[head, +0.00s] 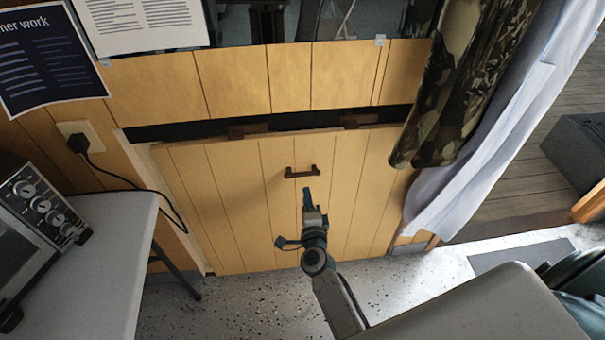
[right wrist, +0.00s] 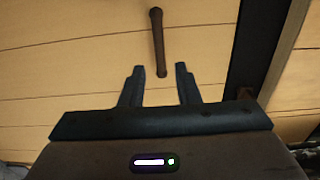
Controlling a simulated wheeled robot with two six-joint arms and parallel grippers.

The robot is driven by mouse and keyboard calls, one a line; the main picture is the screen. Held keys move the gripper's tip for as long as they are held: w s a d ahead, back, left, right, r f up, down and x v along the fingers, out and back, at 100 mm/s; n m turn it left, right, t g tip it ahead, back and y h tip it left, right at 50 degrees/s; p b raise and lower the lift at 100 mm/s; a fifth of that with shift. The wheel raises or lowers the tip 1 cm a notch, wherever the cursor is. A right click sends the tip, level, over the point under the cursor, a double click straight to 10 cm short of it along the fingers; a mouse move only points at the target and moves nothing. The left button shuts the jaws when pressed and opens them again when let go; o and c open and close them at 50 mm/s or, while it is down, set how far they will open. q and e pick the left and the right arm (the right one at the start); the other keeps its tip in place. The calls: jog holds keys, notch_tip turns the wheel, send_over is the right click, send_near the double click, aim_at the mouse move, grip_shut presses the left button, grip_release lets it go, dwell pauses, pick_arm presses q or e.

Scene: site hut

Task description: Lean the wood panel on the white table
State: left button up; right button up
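The wood panel (head: 220,190) is a pale planked board standing in the wall below a dark gap, with a dark bar handle (head: 302,171) near its top middle. The handle also shows in the right wrist view (right wrist: 158,42). My right gripper (head: 307,193) is in front of the panel, just below the handle in the head view. In the right wrist view its fingers (right wrist: 158,82) are apart, with the handle's near end at the opening between their tips; I see no grip on it. The white table (head: 95,260) stands at the left. My left gripper is not in view.
A grey device with knobs (head: 42,210) sits on the white table. A black cord runs from a wall socket (head: 78,138) down behind the table. Camouflage cloth (head: 455,85) and a white curtain (head: 500,130) hang right of the panel. Speckled floor (head: 230,305) is clear below the panel.

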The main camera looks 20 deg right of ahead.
aim_at(303, 176)
jog(key=x, duration=1)
jog(key=shift+w+f, duration=0.1)
grip_shut()
dwell(1.2)
